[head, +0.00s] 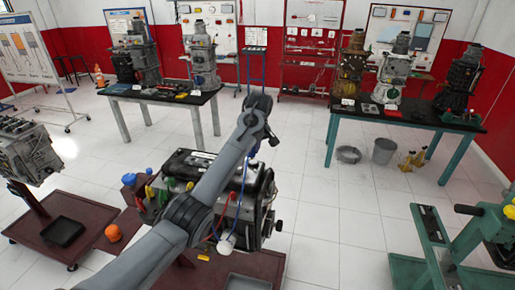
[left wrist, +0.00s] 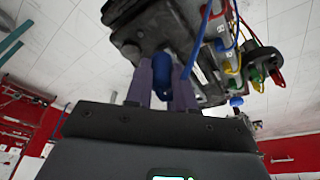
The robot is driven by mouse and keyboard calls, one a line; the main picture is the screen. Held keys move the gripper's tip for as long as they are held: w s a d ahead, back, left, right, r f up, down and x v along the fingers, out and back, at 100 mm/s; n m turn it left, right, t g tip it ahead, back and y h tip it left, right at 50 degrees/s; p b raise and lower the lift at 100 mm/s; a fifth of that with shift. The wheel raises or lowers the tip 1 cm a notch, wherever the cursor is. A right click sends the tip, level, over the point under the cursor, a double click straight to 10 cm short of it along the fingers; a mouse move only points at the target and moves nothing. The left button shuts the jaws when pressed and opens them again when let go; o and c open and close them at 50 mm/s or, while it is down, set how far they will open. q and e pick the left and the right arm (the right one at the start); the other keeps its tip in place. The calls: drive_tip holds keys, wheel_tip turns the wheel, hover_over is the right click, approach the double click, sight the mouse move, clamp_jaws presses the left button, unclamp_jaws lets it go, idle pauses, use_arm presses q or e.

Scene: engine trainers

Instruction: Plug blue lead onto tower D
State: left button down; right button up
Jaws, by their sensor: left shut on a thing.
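The blue lead's plug (left wrist: 162,72) sits between the two purple fingers of my left gripper (left wrist: 164,80), which is shut on it. In the head view my left arm reaches across the engine trainer (head: 262,200), and its fingers are hard to make out there. A blue wire (head: 241,190) hangs down the trainer's front. It also shows in the left wrist view (left wrist: 203,28). A dark part of the trainer (left wrist: 150,32) is close beyond the plug; I cannot tell whether they touch. Tower D's label is not readable. My right gripper is not in view.
Red (left wrist: 277,78), yellow (left wrist: 231,62) and green (left wrist: 256,80) leads are beside the work area. The trainer stands on a dark red cart (head: 260,262). A green stand (head: 440,240) is at right. Open white floor lies between them.

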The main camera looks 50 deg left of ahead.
use_arm(q)
drive_tip(key=shift+s+a, duration=0.25)
drive_tip(key=shift+s, duration=0.2)
drive_tip(key=s+a+p, duration=0.5)
drive_tip(key=s, duration=0.6)
drive_tip(key=s+a+p, duration=0.4)
drive_tip(key=s+a, duration=0.2)
drive_tip(key=s, duration=0.5)
drive_tip(key=s+a+p, duration=0.5)
drive_tip(key=s+a, duration=0.1)
drive_tip(key=s, duration=0.4)
drive_tip(key=shift+s+p, duration=0.35)
drive_tip(key=shift+s, duration=0.05)
wheel_tip(320, 180, down, 11)
drive_tip(key=b, duration=0.2)
idle(1.6)
